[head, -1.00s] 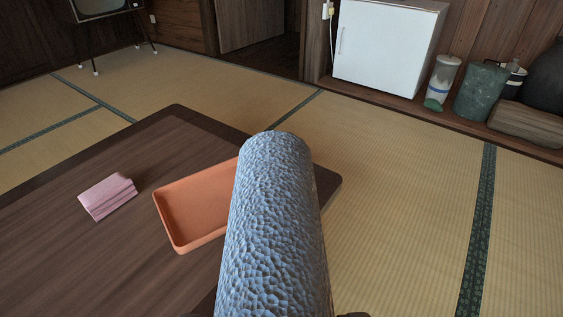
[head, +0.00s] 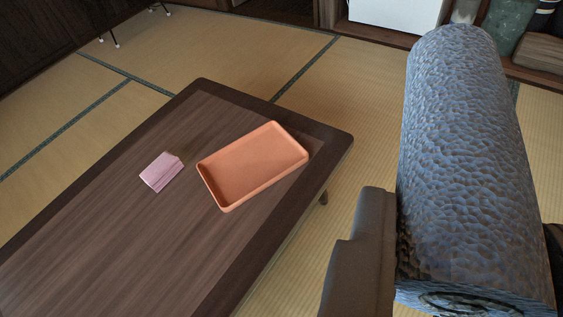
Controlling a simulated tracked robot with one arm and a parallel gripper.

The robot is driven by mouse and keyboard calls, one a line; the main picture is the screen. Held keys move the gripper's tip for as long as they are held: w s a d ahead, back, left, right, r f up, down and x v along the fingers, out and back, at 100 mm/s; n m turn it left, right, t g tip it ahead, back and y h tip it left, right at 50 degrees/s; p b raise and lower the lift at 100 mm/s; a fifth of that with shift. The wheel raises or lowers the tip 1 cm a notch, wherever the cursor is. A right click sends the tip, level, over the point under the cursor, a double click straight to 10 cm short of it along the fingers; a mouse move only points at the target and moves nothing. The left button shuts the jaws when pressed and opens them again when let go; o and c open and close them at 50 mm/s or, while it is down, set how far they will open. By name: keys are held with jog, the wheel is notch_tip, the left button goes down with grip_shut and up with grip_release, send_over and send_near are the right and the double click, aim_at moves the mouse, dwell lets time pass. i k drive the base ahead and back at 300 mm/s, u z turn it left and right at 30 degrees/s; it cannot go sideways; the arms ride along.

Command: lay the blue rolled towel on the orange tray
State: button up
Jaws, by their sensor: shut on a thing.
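The blue rolled towel (head: 465,150) is large in the right of the head view, close to the camera, its near end showing a dark spiral. My gripper (head: 455,270) is shut on the towel near that end, with a dark finger on its left side; the finger on the right shows only in part at the picture's edge. The orange tray (head: 222,203) lies empty on the dark wooden table, near its far right corner. The towel is held to the right of the tray, apart from it in the picture.
A folded pink cloth (head: 161,172) lies on the low table (head: 130,235), left of the tray. Tatami floor (head: 345,110) surrounds the table. A white cabinet (head: 395,12) and a green container (head: 507,22) stand at the back right.

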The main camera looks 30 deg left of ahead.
aim_at(262, 157)
jog(key=u, duration=1.4)
jog(key=i, duration=0.1)
jog(key=z, duration=2.9)
jog(key=i, duration=1.95)
jog(key=z, duration=1.2)
jog(key=i, duration=0.2)
jog(key=u, duration=3.15)
jog(key=i, duration=0.25)
jog(key=u, duration=1.9)
